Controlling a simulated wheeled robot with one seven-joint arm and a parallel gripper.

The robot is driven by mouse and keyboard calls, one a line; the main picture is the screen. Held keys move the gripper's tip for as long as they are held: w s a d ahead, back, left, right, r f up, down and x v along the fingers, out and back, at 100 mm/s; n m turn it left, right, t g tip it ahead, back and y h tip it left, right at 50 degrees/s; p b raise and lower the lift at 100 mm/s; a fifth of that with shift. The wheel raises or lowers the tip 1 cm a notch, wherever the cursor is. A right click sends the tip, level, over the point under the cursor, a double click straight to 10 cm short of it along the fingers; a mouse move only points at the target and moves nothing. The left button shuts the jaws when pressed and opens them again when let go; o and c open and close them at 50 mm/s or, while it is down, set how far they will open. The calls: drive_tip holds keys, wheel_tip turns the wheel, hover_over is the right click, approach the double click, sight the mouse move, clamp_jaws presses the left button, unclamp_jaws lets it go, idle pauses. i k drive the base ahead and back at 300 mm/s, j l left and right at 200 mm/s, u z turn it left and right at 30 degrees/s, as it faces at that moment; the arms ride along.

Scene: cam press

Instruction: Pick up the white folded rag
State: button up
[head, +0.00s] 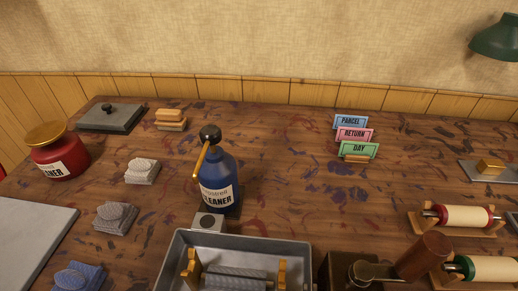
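The white folded rag (142,171) lies on the wooden table at the left of the head view. It is a small folded stack with a bumpy top. A grey folded rag (116,217) lies nearer and a little to its left. A blue folded rag (80,277) lies nearer still, at the bottom edge. Nothing touches or covers the white rag. My gripper does not show in this view.
A blue cleaner bottle (218,182) with a pump stands right of the white rag. A red jar (58,152) stands to its left. A grey metal tray (296,241) with rollers is at the bottom middle. Bare table surrounds the rag.

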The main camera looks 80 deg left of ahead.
sight(140, 171)
drive_tip(key=u, duration=2.3)
